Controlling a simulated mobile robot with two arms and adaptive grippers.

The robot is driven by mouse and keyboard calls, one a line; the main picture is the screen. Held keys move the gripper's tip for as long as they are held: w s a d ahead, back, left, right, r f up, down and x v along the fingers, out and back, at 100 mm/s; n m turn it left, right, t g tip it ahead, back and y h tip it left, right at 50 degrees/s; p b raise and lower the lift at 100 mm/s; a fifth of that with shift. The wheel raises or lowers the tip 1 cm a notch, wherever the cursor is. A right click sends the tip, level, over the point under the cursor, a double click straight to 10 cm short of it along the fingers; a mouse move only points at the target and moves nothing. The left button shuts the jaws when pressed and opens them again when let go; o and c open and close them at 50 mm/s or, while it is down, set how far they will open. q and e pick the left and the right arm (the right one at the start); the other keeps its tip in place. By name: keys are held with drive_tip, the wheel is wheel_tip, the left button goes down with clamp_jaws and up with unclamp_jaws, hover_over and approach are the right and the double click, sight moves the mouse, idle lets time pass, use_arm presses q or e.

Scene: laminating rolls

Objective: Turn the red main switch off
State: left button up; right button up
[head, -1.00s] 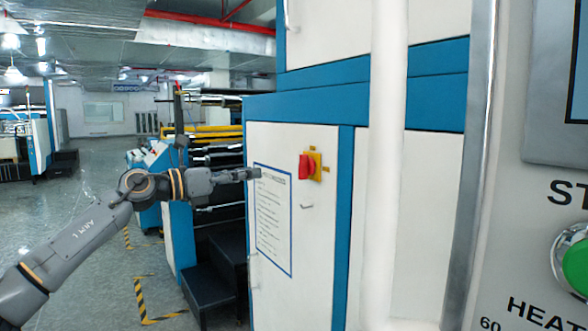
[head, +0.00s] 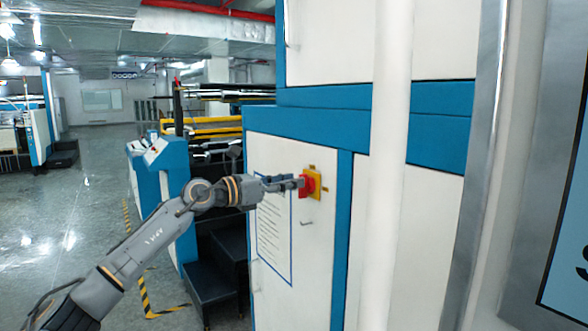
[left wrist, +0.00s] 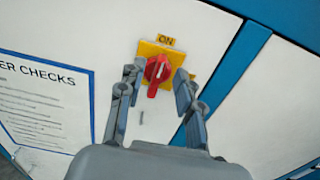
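The red main switch (head: 308,184) sits on a yellow plate (head: 318,184) on the white cabinet door. In the left wrist view the red knob (left wrist: 158,69) stands nearly upright, tilted slightly, below an "ON" label (left wrist: 166,40). My left gripper (head: 298,184) is at the switch in the head view. In the left wrist view its fingers (left wrist: 158,82) are spread open, one on each side of the knob, with gaps between them and it. Whether a finger touches the plate cannot be told. My right gripper is not in view.
A framed check sheet (head: 273,230) is on the door left of the switch, with a small door handle (head: 307,223) below the switch. A white vertical post (head: 388,170) stands at the right. Dark steps (head: 212,285) and open floor lie to the left.

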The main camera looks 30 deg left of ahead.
use_arm(q)
drive_tip(key=shift+x, duration=0.85)
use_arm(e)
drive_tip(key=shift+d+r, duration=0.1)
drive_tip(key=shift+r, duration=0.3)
use_arm(q)
drive_tip(key=shift+c, duration=0.4)
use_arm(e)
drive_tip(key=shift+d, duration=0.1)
use_arm(q)
clamp_jaws()
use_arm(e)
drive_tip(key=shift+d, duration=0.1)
